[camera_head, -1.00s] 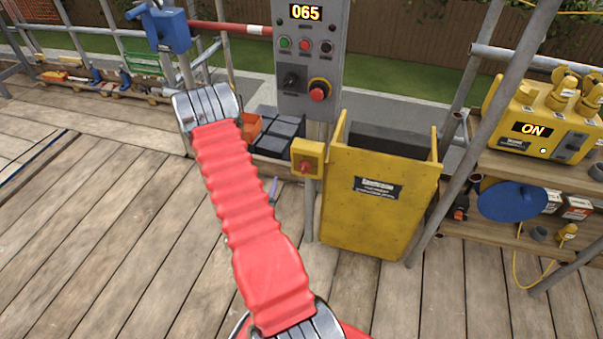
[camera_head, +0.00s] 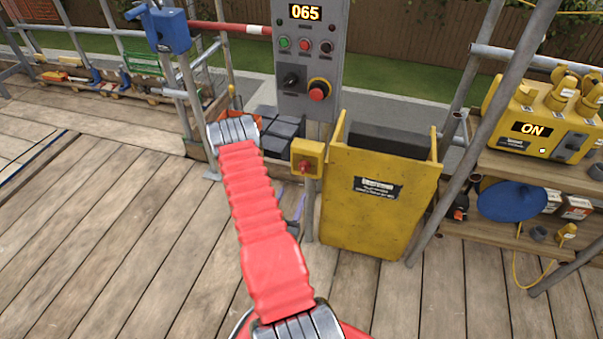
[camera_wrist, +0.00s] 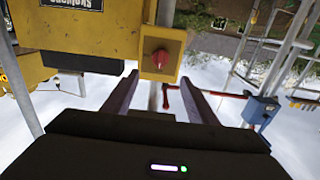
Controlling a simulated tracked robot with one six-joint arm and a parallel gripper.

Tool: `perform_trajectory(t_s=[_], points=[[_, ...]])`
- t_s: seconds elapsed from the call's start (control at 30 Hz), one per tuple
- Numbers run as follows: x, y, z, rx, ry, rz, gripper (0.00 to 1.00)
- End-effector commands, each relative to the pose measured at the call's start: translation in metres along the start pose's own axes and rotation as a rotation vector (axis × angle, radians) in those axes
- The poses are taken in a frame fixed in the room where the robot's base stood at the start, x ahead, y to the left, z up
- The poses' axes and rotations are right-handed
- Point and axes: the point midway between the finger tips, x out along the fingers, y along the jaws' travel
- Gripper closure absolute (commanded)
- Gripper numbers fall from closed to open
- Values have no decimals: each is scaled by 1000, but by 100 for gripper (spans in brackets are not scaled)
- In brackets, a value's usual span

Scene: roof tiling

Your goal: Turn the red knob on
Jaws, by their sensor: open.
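A red knob (camera_head: 304,167) sits on the front of a small yellow box (camera_head: 301,150) fixed to the post beside the yellow hopper. The red knob also shows in the wrist view (camera_wrist: 160,58), upside down, centred ahead of my fingers. My gripper (camera_wrist: 161,90) is open and empty; its two fingers stand apart, one on each side of the knob in the picture, and do not touch it. In the head view my red arm hides most of the gripper; a thin purple-grey piece of it shows below the yellow box.
A grey control panel (camera_head: 308,60) stands above, with buttons, a dark switch, a red mushroom button (camera_head: 317,92) and a "065" display. The yellow hopper (camera_head: 370,215) is close on the right. A yellow unit (camera_head: 545,120) shows "ON". Scaffold poles stand around; the plank floor at left is clear.

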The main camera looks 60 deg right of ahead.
Motion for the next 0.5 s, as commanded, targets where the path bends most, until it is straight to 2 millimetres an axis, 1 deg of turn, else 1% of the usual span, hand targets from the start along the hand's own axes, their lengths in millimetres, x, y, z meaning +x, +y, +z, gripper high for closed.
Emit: perform_trajectory(t_s=[0.17, 0.5], points=[[17, 1, 0, 2, 1, 3, 48], [68, 0, -1, 2, 2, 2, 48]])
